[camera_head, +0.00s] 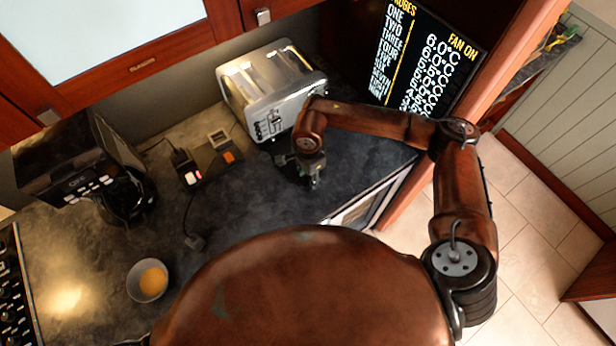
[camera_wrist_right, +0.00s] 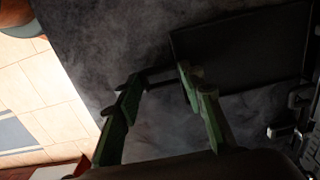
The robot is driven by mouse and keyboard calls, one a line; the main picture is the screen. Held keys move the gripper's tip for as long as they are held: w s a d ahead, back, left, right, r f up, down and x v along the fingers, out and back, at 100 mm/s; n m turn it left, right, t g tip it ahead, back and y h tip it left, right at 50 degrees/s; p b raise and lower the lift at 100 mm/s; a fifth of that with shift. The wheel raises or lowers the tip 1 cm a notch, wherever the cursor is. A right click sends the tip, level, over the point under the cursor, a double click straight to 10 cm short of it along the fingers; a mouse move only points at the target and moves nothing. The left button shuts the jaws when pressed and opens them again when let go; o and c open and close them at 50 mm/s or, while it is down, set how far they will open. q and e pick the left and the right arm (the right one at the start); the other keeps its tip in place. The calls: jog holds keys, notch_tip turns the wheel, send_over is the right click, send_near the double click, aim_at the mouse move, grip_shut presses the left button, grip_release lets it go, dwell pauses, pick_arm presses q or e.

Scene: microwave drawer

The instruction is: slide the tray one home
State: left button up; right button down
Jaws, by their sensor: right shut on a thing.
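My right gripper (camera_head: 313,182) is low over the dark counter in front of the toaster. In the right wrist view its green fingers (camera_wrist_right: 155,82) are closed around a narrow dark piece at the near end of a flat dark panel, which looks like the tray (camera_wrist_right: 240,50). The panel is thin, rectangular and almost the colour of the counter, so its outline is hard to make out. In the head view the wrist and fingers cover the held part. My left gripper is in neither view.
A silver toaster (camera_head: 268,88) stands at the back wall. A black coffee machine (camera_head: 75,165), a small device (camera_head: 208,158) with a cord and a bowl (camera_head: 147,280) of something yellow are left. A lit temperature board (camera_head: 425,62) is back right. The counter (camera_head: 240,215) is clear in the middle.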

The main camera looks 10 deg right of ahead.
aim_at(295, 164)
jog(key=shift+w, duration=0.15)
jog(key=shift+w+a+f+b, duration=0.1)
jog(key=shift+w+a+b, duration=0.2)
jog(key=shift+w+b, duration=0.45)
jog(key=shift+w, duration=0.15)
jog(key=shift+w+a, duration=0.1)
jog(key=shift+w+a+b, duration=0.25)
jog(key=shift+w+b, duration=0.25)
jog(key=shift+w, duration=0.1)
jog(key=shift+w+a+b, duration=0.2)
jog(key=shift+w+b, duration=0.25)
jog(key=shift+w, duration=0.15)
jog(key=shift+w, duration=0.1)
jog(key=shift+w+a+b, duration=0.25)
jog(key=shift+w+b, duration=0.2)
jog(key=shift+w, duration=0.15)
jog(key=shift+w+a+b, duration=0.25)
jog(key=shift+w+b, duration=0.2)
jog(key=shift+w, duration=0.15)
